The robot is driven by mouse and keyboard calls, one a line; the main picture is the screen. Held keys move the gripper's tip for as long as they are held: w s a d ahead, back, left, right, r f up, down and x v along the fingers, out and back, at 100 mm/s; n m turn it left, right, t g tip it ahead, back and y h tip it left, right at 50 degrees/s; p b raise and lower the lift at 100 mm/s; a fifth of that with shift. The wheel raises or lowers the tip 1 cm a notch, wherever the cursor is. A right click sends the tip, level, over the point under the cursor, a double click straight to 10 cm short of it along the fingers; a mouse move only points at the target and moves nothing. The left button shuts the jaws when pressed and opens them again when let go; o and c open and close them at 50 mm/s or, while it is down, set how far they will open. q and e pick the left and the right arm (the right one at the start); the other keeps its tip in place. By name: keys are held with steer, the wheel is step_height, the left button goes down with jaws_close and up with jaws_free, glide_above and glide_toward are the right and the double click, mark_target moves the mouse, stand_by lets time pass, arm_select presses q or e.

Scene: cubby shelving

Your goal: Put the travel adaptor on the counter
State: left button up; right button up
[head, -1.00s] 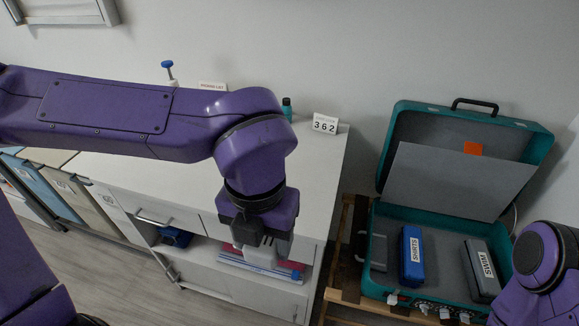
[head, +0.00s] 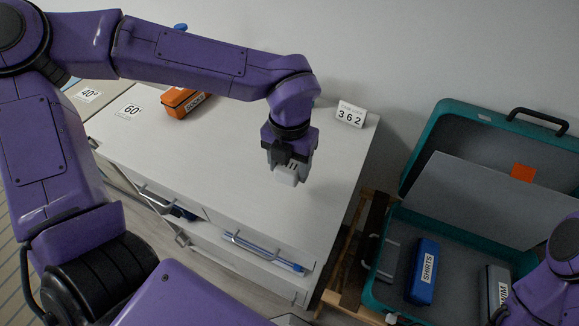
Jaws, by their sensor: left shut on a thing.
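My left gripper (head: 289,163) points down over the right part of the white counter (head: 220,150). It is shut on a small light-grey block with slots, the travel adaptor (head: 287,176). The gripper covers the adaptor's upper part. I cannot tell whether its underside touches the counter top or hangs just above it. The counter around it is bare. My right arm shows only at the lower right edge, and its gripper is out of view.
An orange labelled case (head: 184,101) lies at the counter's back left. A "362" sign (head: 350,114) stands at the back right. An open teal suitcase (head: 385,275) holds a blue SHIRTS case (head: 422,272) on the right.

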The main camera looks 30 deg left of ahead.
arm_select(q)
steer(key=w+f, duration=0.1)
steer(key=f, duration=0.1)
steer(key=a+f, duration=0.1)
steer(key=f, duration=0.1)
steer(key=w+f, duration=0.1)
steer(key=f, duration=0.1)
steer(key=shift+w+a+f, duration=0.25)
steer(key=shift+w+f, duration=0.05)
steer(key=shift+f, duration=0.05)
steer(key=shift+s, duration=0.15)
steer(key=shift+f, duration=0.1)
steer(key=o, duration=1.1)
steer(key=shift+c, duration=0.2)
step_height(320, 180, up, 12)
steer(key=shift+r, duration=0.25)
steer(key=shift+f, duration=0.1)
